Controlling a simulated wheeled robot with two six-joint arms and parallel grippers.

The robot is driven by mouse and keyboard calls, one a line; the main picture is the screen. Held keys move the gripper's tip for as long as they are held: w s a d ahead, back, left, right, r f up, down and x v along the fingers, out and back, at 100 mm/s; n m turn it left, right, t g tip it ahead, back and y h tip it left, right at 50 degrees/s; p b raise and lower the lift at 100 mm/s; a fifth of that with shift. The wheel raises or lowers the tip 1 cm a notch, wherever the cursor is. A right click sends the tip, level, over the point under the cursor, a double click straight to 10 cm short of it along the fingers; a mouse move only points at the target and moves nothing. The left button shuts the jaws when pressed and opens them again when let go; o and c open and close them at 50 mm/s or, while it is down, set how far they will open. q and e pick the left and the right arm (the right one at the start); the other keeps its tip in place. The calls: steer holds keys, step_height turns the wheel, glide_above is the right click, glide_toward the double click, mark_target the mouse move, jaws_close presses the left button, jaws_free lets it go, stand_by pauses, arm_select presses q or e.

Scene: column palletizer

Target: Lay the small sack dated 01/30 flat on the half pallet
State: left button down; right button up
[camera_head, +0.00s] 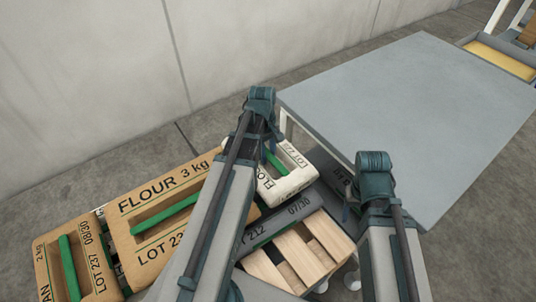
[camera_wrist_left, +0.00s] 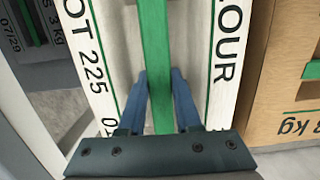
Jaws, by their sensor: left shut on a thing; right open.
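A white sack (camera_head: 286,178) with a green handle strip and the words FLOUR and LOT 225 is under my left gripper (camera_head: 268,150). It fills the middle of the left wrist view (camera_wrist_left: 115,50), where a date starting with 01 is cut off. My left gripper is shut on its green strip (camera_wrist_left: 156,60); both fingers straddle the strip. A slatted wooden surface (camera_head: 290,247), which looks like the half pallet, shows in front of the sacks; my arm partly hides the area. My right gripper (camera_head: 351,203) is open beside a dark grey sack; its fingertips are hard to see.
Brown sacks (camera_head: 150,192) and (camera_head: 85,262) with green strips lie at left. A dark grey sack (camera_head: 278,226) marked LOT 212 07/30 lies by the slats. A large grey table (camera_head: 410,110) is at right. A yellow-filled tray (camera_head: 500,58) stands far right.

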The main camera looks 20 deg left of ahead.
arm_select(q)
steer(key=shift+f+b, duration=0.55)
steer(key=shift+b, duration=0.05)
steer(key=c, duration=0.6)
jaws_free()
steer(key=shift+r, duration=0.1)
step_height(320, 180, up, 13)
steer(key=a+p, duration=0.1)
steer(key=p, duration=1.2)
steer(key=shift+w, duration=0.35)
